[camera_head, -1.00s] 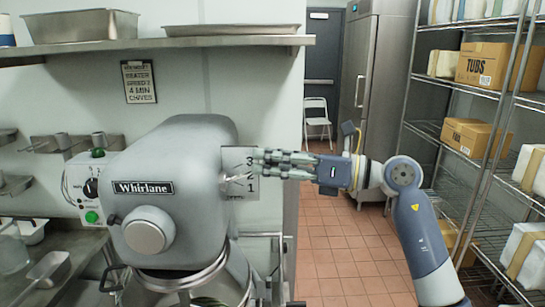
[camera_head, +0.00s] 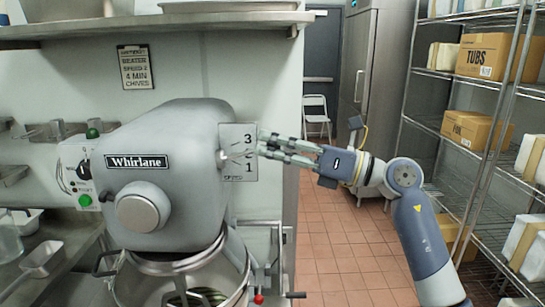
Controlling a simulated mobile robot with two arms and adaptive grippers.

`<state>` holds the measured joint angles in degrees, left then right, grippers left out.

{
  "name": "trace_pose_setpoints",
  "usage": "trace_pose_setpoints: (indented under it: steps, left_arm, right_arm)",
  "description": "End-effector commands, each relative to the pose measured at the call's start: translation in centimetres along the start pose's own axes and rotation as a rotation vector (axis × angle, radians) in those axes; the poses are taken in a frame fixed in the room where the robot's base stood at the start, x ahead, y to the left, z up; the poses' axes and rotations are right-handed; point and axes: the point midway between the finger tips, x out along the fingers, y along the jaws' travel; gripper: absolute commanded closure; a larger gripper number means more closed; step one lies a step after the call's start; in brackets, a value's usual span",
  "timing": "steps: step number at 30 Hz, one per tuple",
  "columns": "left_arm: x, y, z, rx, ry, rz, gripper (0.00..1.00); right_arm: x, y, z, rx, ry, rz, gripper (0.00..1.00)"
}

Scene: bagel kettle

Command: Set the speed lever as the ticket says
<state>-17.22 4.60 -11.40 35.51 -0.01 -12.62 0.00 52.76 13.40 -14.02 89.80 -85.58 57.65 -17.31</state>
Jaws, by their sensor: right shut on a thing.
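The ticket (camera_head: 135,67) hangs on the wall and reads BEATER, a speed line that looks like SPEED 2, 4 MIN, CHIVES. The grey Whirlane mixer (camera_head: 175,190) stands below it. On the mixer's right side is a pale speed plate (camera_head: 239,134) numbered 3, 2, 1 from top to bottom. The small metal speed lever (camera_head: 236,155) sticks out across the plate near the middle, partly covering the 2. My right gripper (camera_head: 261,146) reaches in from the right, its fingers shut on the lever's outer end at the plate's right edge. My left gripper is out of view.
The mixer bowl (camera_head: 150,285) sits under the head, with a red-knobbed handle (camera_head: 258,299) at its right. A control box (camera_head: 80,175) with green buttons is at left. A wire rack with boxes (camera_head: 490,57) lines the right. The tiled floor (camera_head: 340,245) between is clear.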

Motion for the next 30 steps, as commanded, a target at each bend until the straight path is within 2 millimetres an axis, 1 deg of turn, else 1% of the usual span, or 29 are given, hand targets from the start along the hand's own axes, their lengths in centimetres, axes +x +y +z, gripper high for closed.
trace_pose_setpoints:
  steps: [1,9,13,18,28,29,30]
  left_arm:
    - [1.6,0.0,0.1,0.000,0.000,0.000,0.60]
    - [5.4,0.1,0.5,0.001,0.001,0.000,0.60]
    - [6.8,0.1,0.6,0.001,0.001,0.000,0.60]
    - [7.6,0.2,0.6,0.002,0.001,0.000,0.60]
    - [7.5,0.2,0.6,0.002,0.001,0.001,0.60]
    - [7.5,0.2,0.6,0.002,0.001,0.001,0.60]
    - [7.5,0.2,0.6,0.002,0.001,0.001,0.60]
  right_arm:
    - [-0.2,-0.4,-0.9,0.007,-0.024,0.007,1.00]
    - [-0.7,-1.0,-2.1,0.050,-0.149,0.048,1.00]
    - [-0.8,-1.2,-2.5,0.069,-0.202,0.065,1.00]
    - [-0.9,-1.2,-2.6,0.082,-0.242,0.077,1.00]
    - [-0.9,-1.2,-2.4,0.085,-0.248,0.078,1.00]
    - [-0.9,-1.2,-2.4,0.085,-0.248,0.078,0.77]
    - [-0.9,-1.2,-2.4,0.085,-0.248,0.078,0.68]
